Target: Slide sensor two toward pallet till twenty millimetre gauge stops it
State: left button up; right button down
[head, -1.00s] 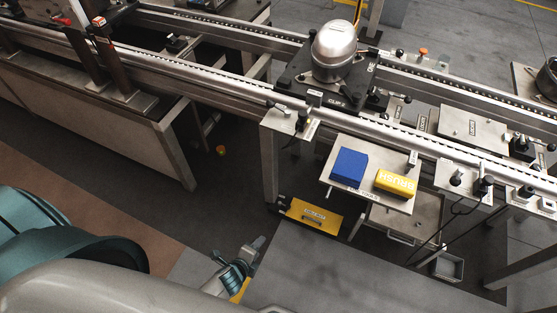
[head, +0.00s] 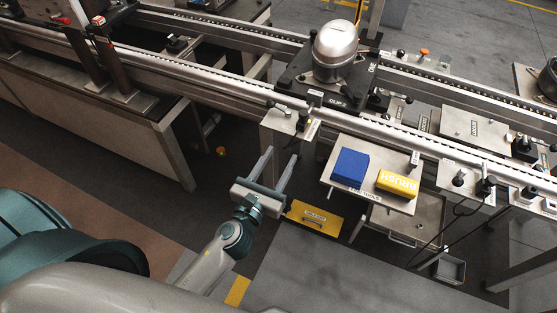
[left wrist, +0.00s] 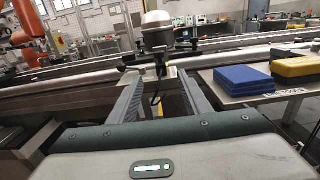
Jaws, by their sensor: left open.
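A small black sensor (head: 303,118) with a hanging cable stands on a metal bracket plate (head: 277,121) at the near side of the conveyor. I cannot read which sensor number it bears. In the left wrist view a dark sensor (left wrist: 160,68) and its cable show between and beyond the fingers. A dark pallet (head: 318,92) carrying a silver compressor (head: 335,52) sits on the rails behind it. My left gripper (head: 281,154) is open and empty, just below and in front of the bracket; its fingers (left wrist: 160,84) point toward the sensor, apart from it. I cannot make out a twenty millimetre gauge.
A tool shelf (head: 338,197) right of my gripper holds a blue block (head: 350,167) and a yellow block (head: 397,184). More sensors (head: 459,178) stand farther right. A table leg (head: 175,158) is to the left.

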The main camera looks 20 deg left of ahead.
jog(key=shift+s, duration=0.1)
pick_arm(q)
jog(key=p, duration=0.2)
send_near(301, 121)
jog(key=w, duration=1)
jog(key=shift+w+d+r+p, duration=0.1)
jog(key=shift+w+d+p, duration=0.1)
jog(key=shift+p, duration=0.2)
jog(key=shift+w, duration=0.4)
pick_arm(e)
jog(key=shift+g, duration=0.5)
jog(key=s+r, duration=0.1)
jog(key=s+d+r, duration=0.1)
jog(key=s, duration=0.1)
jog(key=shift+s+d, duration=0.1)
jog(key=shift+s, duration=0.1)
pick_arm(q)
jog(key=shift+c, duration=0.2)
grip_shut()
